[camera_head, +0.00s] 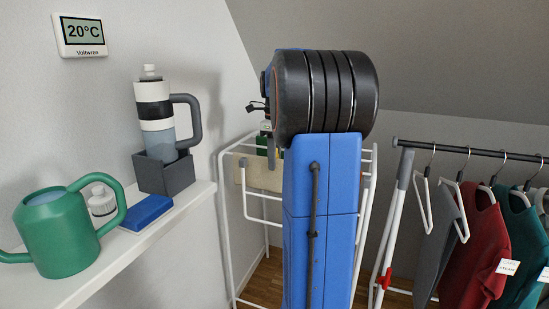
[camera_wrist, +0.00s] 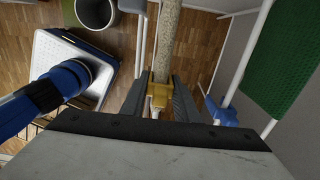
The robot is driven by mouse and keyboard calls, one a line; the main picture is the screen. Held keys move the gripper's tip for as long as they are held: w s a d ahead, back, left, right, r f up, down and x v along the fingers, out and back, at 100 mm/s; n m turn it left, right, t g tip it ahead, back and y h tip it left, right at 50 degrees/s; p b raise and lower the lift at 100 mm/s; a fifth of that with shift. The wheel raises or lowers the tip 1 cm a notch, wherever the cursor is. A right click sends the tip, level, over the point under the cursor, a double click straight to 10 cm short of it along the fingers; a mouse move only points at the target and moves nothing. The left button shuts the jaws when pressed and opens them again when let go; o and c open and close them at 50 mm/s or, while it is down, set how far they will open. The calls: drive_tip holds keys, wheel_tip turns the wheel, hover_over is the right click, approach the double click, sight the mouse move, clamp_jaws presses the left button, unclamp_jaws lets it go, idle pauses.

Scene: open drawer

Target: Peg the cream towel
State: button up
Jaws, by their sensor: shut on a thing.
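The cream towel (camera_head: 264,178) hangs on the white drying rack (camera_head: 228,215) in the head view, partly hidden behind my arm. In the wrist view the towel (camera_wrist: 168,45) shows nearly edge-on as a narrow speckled strip along a rail, running away from my gripper (camera_wrist: 158,98). My gripper is shut on a yellow peg (camera_wrist: 158,95), which sits between the two dark fingers. The peg is at the near end of the towel strip. I cannot tell whether its jaws are around the towel or only touching it.
A green cloth (camera_wrist: 280,55) hangs right of my gripper, near a blue piece (camera_wrist: 222,112) on the rack. A round bin (camera_wrist: 97,14) stands on the floor. A clothes rail (camera_head: 470,149) with garments is at right; a shelf (camera_head: 150,245) with a watering can (camera_head: 58,235) is at left.

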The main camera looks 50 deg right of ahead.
drive_tip(key=o, duration=1.1)
drive_tip(key=shift+r, duration=0.1)
wheel_tip(320, 180, up, 17)
